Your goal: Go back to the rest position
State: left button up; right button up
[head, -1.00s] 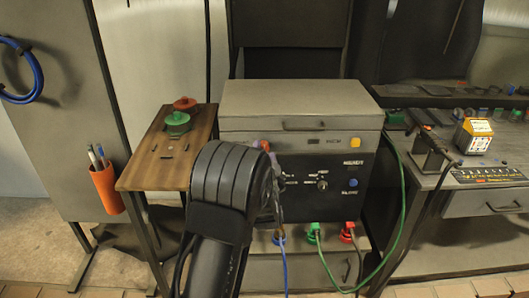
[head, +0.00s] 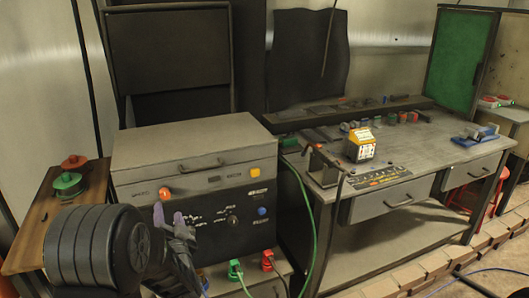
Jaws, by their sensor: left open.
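My left arm comes in at the lower left of the head view. Its gripper (head: 172,210) is open, with nothing seen between its fingers. It is in front of the dark control panel of a grey machine (head: 190,148), and I cannot tell how far from the panel it is. The panel has an orange knob (head: 165,193), a yellow button (head: 255,172) and a blue button (head: 262,211). My right gripper is not in view.
A wooden side table (head: 38,218) with red and green knobbed pieces is at the left. A workbench (head: 425,150) stands to the right, with a yellow and white box (head: 359,145) on it. A green cable (head: 308,225) hangs between machine and bench. Bricks line the floor at lower right.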

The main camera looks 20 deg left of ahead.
pick_arm(q)
jog(key=s+d+f+n+g+h, duration=0.1)
jog(key=s+d+f+g+h, duration=0.15)
jog(key=d+f, duration=0.5)
jog(key=s+d+f+n+g+h, duration=0.1)
jog(key=d+f+h, duration=0.3)
jog(key=d+f, duration=0.3)
jog(key=s+d+f+g+h, duration=0.25)
jog(key=d+f, duration=0.25)
jog(key=f, duration=0.4)
jog(key=s+d+f+g+h, duration=0.2)
jog(key=s+d+f, duration=0.2)
jog(key=s, duration=0.4)
jog(key=s+d+f+n+g+h, duration=0.1)
jog(key=s+d+f+g+h, duration=0.1)
jog(key=s+d, duration=0.5)
jog(key=s+d+f+g+h+p, duration=0.1)
jog(key=s+d+f+g, duration=0.3)
jog(key=s, duration=0.5)
notch_tip(320, 180, down, 3)
jog(key=shift+d+f+h, duration=0.1)
jog(key=shift+d+h, duration=0.5)
jog(key=shift+d, duration=0.45)
jog(key=shift+a, duration=0.1)
